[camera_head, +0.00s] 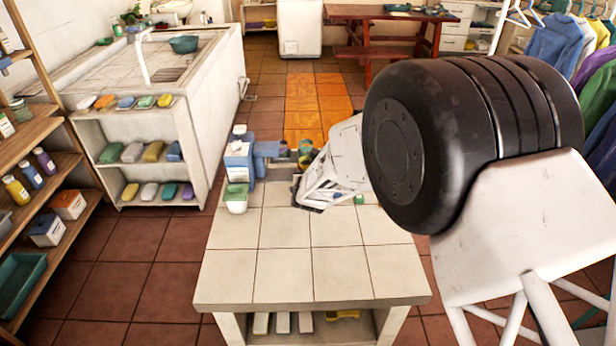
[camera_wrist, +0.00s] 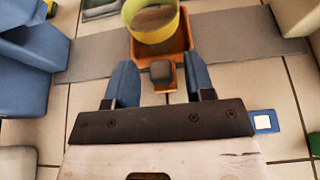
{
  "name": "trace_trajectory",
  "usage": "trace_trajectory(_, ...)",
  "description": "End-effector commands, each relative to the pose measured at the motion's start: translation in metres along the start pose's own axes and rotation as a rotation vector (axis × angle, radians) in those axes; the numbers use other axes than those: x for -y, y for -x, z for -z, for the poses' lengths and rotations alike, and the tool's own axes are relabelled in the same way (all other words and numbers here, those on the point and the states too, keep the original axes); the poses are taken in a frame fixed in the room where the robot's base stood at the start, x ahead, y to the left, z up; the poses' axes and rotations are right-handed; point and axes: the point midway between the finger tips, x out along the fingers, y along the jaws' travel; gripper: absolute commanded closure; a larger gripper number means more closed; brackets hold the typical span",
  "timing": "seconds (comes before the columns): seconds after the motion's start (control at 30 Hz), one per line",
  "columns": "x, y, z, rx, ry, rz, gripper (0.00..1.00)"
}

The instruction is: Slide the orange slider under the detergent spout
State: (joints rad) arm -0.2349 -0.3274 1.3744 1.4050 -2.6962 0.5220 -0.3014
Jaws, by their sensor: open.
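The orange slider (camera_wrist: 178,55) sits on a grey track strip (camera_wrist: 230,38) in the wrist view. It carries a yellow cup (camera_wrist: 155,22), and a dark block-like knob (camera_wrist: 160,74) stands on its near end. My gripper (camera_wrist: 160,84) is open, with one blue finger on each side of the knob and visible gaps between. In the head view the cup (camera_head: 305,147) is right of the blue detergent dispenser (camera_head: 240,164), whose spout arm (camera_head: 268,148) points toward it. My wrist hides the fingers and most of the slider there.
A green-and-white tub (camera_head: 236,198) stands on the tiled table (camera_head: 285,262) before the dispenser. A small blue-edged white square (camera_wrist: 263,122) lies right of my gripper in the wrist view. The table's front half is clear.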

Motion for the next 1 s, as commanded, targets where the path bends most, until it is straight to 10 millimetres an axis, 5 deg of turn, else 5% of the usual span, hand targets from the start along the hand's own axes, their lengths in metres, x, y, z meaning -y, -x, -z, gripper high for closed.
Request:
trace_trajectory(0.47,0.0001,-0.0051,0.0002,0.0,0.0,0.0,0.53)
trace_trajectory(0.77,0.0002,-0.005,0.0001,0.0,0.0,0.0,0.99)
trace_trajectory(1.0,-0.0007,-0.005,0.0001,0.0,-0.001,0.0,1.0)
